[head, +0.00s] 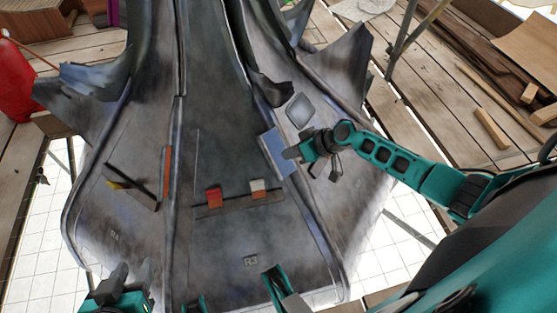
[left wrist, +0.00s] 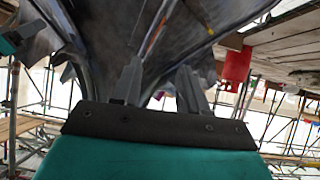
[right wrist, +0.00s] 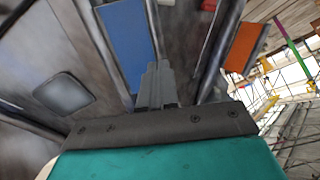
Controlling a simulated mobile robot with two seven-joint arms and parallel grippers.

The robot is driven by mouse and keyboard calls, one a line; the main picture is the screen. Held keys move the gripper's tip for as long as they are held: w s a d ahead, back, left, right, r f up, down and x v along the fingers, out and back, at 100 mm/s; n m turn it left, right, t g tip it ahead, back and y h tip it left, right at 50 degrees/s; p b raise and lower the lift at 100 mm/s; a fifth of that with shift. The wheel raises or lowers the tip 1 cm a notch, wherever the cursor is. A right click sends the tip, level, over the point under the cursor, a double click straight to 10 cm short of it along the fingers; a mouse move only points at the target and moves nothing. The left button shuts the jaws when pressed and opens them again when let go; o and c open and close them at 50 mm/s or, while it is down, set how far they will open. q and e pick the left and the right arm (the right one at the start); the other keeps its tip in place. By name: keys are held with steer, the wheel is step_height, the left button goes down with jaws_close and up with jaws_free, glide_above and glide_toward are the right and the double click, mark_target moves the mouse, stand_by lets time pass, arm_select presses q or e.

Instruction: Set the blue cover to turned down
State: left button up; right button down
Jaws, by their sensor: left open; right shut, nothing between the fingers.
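The blue cover (head: 274,143) is a flat rectangular plate on the right side of the grey metal spire, along a rib. It also shows in the right wrist view (right wrist: 125,40), left of the fingers. I cannot tell which way it is turned. My right gripper (head: 290,153) is shut and empty, with its tips at the cover's right edge in the head view. In the right wrist view its fingers (right wrist: 158,75) are together beside the cover's lower end; contact is unclear. My left gripper (head: 134,272) is open and empty at the bottom left, away from the cover.
A red block (head: 213,197) and a white-and-red block (head: 259,189) sit on a dark strip mid-panel. An orange strip (head: 167,171) and a dark yellow-ended bar (head: 131,186) lie left. A rounded grey plate (head: 300,110) is above the cover. Curled metal leaves rise at both sides.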

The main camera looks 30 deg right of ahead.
mark_target(271, 159)
steer(key=b+x, duration=0.1)
steer(key=x, duration=0.3)
steer(key=shift+w+a+f+b, duration=0.15)
steer(key=shift+f+b, duration=0.15)
steer(key=shift+w+a+f, duration=0.2)
steer(key=shift+w+f, duration=0.05)
steer(key=shift+w, duration=0.05)
arm_select(q)
steer(key=shift+w+d+f, duration=0.3)
steer(key=shift+w+d, duration=0.05)
steer(key=shift+d, duration=0.15)
steer(key=shift+r, duration=0.15)
